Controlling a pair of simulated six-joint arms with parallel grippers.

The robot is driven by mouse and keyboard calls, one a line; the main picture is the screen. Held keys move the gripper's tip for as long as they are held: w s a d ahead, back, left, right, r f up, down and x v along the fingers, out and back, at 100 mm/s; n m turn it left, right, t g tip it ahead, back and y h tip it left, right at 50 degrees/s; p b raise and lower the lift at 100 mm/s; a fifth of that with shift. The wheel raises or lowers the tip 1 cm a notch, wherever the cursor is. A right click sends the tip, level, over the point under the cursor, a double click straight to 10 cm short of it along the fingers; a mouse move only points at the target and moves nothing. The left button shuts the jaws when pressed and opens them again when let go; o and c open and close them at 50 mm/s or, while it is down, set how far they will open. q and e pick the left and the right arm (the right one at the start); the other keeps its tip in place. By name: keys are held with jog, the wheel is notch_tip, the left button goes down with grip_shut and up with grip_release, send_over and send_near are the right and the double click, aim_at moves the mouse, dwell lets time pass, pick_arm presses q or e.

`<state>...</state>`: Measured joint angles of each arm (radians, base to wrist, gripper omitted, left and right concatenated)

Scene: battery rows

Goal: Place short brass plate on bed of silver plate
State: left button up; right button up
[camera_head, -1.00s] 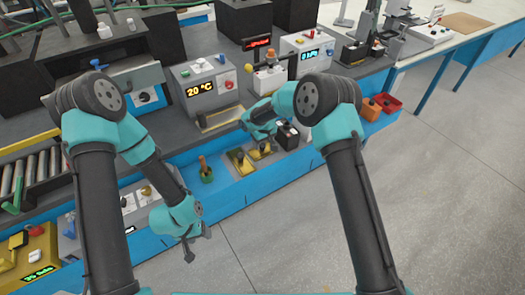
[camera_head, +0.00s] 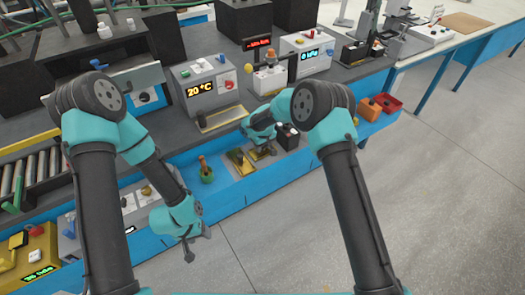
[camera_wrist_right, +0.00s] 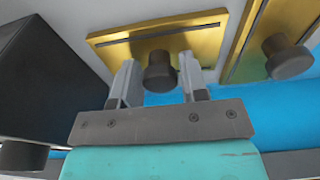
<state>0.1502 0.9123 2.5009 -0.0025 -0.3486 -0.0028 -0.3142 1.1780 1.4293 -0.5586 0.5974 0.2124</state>
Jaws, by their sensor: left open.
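Two brass plates with dark knobs lie on the blue-edged front shelf. One brass plate (camera_head: 238,157) is to the left; the other, apparently shorter (camera_head: 266,155), is partly hidden under my right gripper (camera_head: 262,146). In the right wrist view, my right gripper (camera_wrist_right: 160,80) is open, its fingers on either side of the knob (camera_wrist_right: 160,75) of the nearer brass plate (camera_wrist_right: 210,37), with gaps beside it. The second brass plate (camera_wrist_right: 245,60) is at the right. My left gripper (camera_head: 198,243) is open and empty, low in front of the bench. I cannot make out which surface is the silver plate.
A grey station (camera_head: 208,82) reading 20 °C has a flat brass-edged bed (camera_head: 222,118) before it. A black box (camera_head: 287,136) stands close beside the right gripper. A green cup (camera_head: 206,172) stands left of the plates. Red and orange bins (camera_head: 388,102) are at the right.

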grip_shut()
jog(key=shift+r, duration=0.15)
jog(key=shift+r, duration=0.6)
notch_tip(320, 180, up, 2)
jog(key=shift+r, duration=0.15)
jog(key=s+r, duration=0.1)
jog(key=s, duration=1.5)
jog(key=shift+r, duration=0.1)
